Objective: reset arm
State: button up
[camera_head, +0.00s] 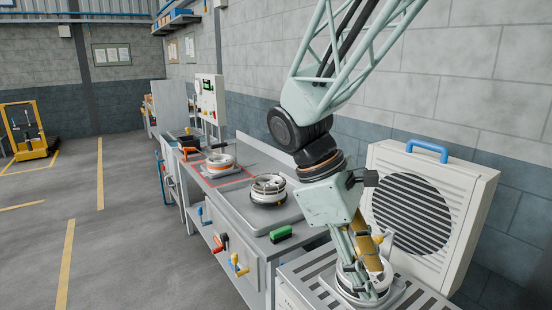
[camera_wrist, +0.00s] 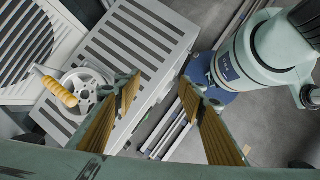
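My gripper (camera_wrist: 157,92) is open, and nothing sits between its two fingers, which have ribbed yellow-brown pads. In the head view my arm reaches down at the right, with the gripper (camera_head: 366,278) low over a slatted metal table. A silver spoked wheel (camera_wrist: 88,93) with a yellow handle (camera_wrist: 58,91) lies on the slatted table (camera_wrist: 150,38), beside the left finger in the wrist view. In the head view the fingers partly hide that wheel, and I cannot tell whether they touch it.
A white cabinet with a round black grille (camera_head: 412,212) and blue handle stands behind the gripper. A grey workbench to the left holds a wheel-like part (camera_head: 268,187), an orange-banded one (camera_head: 220,163) and a green brush (camera_head: 281,234). Open floor (camera_head: 125,230) lies left of the bench.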

jog(key=s+d+r+m+t+y, duration=0.1)
jog(key=s+r+m+t, duration=0.1)
jog(key=s, duration=0.4)
jog(key=s+r+m+t+y, duration=0.1)
jog(key=s+r+m+y, duration=0.1)
jog(key=s+r+m, duration=0.2)
jog(key=s+d+r+m+t+y, duration=0.1)
jog(key=s+r+m+t+y, duration=0.1)
jog(key=s+m, duration=0.4)
jog(key=shift+s+d+r+t, duration=0.3)
jog(key=shift+s+r, duration=0.2)
jog(key=shift+s, duration=1.15)
